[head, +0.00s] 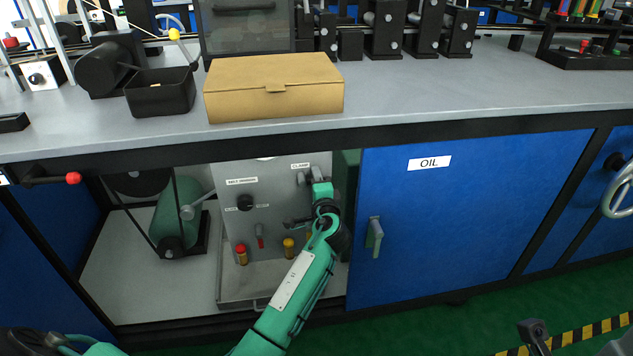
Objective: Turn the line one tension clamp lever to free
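A grey control panel (275,185) stands inside the open cabinet below the bench. It has a black round knob (245,202) and a small red switch (259,240). A grey fitting (301,178) sits below the upper right label; it may be the clamp lever, but its marking is too small to read surely. My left gripper (296,223) is in front of the panel's right half, below that fitting and apart from it. Its fingers are small and dark, and my wrist hides part of the panel. A dark part at the bottom right appears to be my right gripper (535,334), far from the panel.
The blue OIL door (460,210) with a grey handle (375,237) closes off the right. A green motor (178,215) stands left inside the cabinet. Red and yellow capped fittings (241,254) line the panel's foot. The bench (420,95) above carries a cardboard box (275,88).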

